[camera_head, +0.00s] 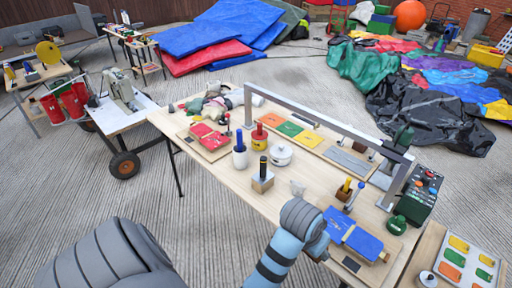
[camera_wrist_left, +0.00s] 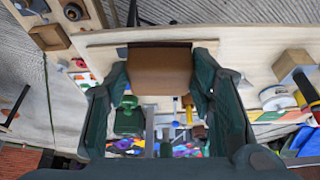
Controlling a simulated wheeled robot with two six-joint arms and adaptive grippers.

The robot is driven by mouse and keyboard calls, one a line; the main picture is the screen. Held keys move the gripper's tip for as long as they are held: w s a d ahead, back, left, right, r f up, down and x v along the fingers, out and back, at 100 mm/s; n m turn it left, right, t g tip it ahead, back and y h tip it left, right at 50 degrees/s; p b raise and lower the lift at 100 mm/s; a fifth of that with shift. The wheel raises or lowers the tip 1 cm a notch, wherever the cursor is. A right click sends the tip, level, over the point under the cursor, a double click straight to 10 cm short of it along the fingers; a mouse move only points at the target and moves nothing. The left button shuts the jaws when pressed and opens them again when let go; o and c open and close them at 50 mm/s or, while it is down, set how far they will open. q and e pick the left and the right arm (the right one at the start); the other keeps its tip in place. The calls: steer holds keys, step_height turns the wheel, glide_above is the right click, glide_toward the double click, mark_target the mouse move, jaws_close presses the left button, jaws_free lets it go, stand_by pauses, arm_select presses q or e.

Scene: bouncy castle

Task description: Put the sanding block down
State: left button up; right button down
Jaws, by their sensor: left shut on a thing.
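In the left wrist view my left gripper (camera_wrist_left: 160,66) is shut on a brown sanding block (camera_wrist_left: 160,78) with a dark strip along its far edge. The block is gripped between the two dark green fingers. A pale wooden surface (camera_wrist_left: 250,58) lies behind it; whether the block touches it I cannot tell. In the head view my left gripper (camera_head: 318,248) is at the near edge of the long wooden table (camera_head: 222,172), beside a board with blue patches (camera_head: 364,243). My right gripper is not in view.
A grey metal frame (camera_head: 320,118) spans the table. A tray of coloured patches (camera_head: 468,262) lies at right.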

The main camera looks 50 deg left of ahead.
arm_select(q)
steer(key=w+a+f+b, duration=0.3)
steer(key=w+a+b, duration=0.5)
steer(key=w+a, duration=0.4)
steer(key=w+a+r+b, duration=0.3)
steer(key=a+r+b, duration=0.1)
steer(key=a, duration=0.8)
steer(key=shift+n, duration=0.3)
step_height(320, 180, down, 19)
steer(key=b, duration=0.5)
steer(key=shift+d, duration=0.1)
steer(key=o, duration=1.2)
